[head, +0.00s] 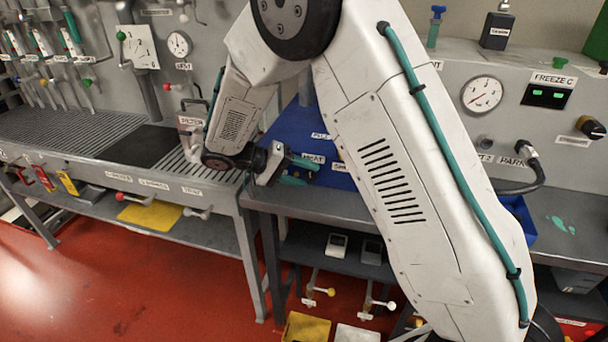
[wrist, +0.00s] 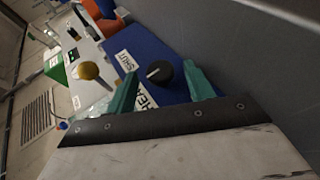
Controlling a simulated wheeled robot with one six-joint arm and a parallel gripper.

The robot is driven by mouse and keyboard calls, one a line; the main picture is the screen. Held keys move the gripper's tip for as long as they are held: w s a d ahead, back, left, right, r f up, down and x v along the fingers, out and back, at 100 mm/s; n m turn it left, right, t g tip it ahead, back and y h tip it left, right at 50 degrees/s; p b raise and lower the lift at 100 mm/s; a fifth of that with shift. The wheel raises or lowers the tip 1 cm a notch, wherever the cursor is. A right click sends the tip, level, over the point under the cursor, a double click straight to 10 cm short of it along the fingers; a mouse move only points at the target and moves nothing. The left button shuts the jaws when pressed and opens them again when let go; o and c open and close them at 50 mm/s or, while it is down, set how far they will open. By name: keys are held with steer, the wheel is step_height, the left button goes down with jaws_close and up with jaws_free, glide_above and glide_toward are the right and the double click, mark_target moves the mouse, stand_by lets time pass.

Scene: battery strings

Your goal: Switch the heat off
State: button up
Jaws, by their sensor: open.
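A black round knob (wrist: 164,75) with a white pointer line stands on a blue panel (wrist: 150,48) in the wrist view. A white label reading "HEA…" (wrist: 146,101) lies just below it, partly covered by a finger. My gripper (wrist: 160,76) is open, with one teal finger to the left of the knob and one to the right; I cannot tell whether either touches it. In the head view my gripper (head: 300,172) is at the blue panel (head: 290,128), by a label that seems to read "HEAT" (head: 313,158). The knob is not distinguishable there.
A yellow ball-ended handle (wrist: 88,70) and a "SHUT" label (wrist: 125,61) are left of the knob in the wrist view. A dark grey surface (wrist: 260,60) is close on the right. A pressure gauge (head: 482,95) is on the grey panel right of my arm.

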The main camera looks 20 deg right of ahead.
steer(key=v, duration=0.7)
steer(key=shift+f, duration=0.1)
